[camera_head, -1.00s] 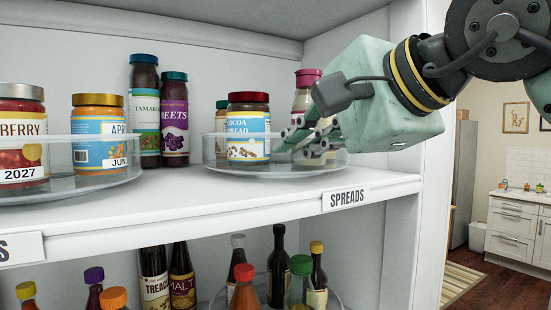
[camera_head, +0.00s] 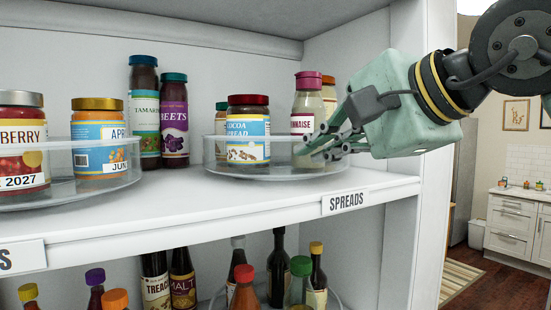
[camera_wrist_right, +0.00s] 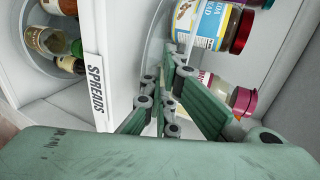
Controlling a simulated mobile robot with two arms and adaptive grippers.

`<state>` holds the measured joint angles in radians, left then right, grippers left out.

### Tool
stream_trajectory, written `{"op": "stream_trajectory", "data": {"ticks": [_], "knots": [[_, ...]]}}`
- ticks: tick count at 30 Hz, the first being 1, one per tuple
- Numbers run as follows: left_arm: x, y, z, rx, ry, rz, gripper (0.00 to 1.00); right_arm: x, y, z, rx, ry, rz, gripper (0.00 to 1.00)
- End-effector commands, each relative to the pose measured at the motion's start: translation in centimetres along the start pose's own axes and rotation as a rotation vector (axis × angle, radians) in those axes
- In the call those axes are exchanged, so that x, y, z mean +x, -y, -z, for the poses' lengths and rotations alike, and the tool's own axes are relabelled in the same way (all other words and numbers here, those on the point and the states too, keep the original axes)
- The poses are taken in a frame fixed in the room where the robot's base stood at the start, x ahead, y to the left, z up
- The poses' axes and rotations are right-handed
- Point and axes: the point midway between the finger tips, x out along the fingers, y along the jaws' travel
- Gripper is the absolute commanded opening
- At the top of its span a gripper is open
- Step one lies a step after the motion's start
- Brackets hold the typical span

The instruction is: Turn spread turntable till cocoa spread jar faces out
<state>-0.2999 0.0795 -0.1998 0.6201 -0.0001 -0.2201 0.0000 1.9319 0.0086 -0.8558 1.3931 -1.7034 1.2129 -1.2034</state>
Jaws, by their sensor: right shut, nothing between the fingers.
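The clear spread turntable (camera_head: 220,168) stands on the upper shelf behind the SPREADS label (camera_head: 345,200). The cocoa spread jar (camera_head: 248,128), with a dark red lid and blue and white label, sits on it near the front left, its label mostly facing out. It also shows in the right wrist view (camera_wrist_right: 200,22). A mayonnaise bottle (camera_head: 306,110) with a pink cap stands to its right. My right gripper (camera_head: 318,142) is shut and empty at the turntable's front right rim, in front of the mayonnaise bottle; contact with the rim is unclear. My left gripper is out of view.
Another turntable (camera_head: 75,195) at left holds a berry jar (camera_head: 20,145) and an apricot jar (camera_head: 98,150). Tamarind (camera_head: 144,115) and beets (camera_head: 174,120) jars stand between the turntables. The shelf's side wall (camera_head: 405,90) is close on the right.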

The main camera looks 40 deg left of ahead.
Motion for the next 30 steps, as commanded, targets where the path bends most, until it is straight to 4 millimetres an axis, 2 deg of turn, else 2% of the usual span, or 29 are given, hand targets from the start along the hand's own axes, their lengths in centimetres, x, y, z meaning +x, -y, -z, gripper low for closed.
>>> {"op": "stream_trajectory", "data": {"ticks": [7,20,30], "knots": [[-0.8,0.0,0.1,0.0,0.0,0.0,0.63,0.0,0.1,1.5,0.002,-0.001,-0.001,0.0],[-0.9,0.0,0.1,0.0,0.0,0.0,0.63,0.1,0.1,1.8,0.001,0.0,0.0,0.0],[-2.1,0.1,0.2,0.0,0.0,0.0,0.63,0.4,0.4,3.5,0.003,0.0,-0.001,0.0]]}}
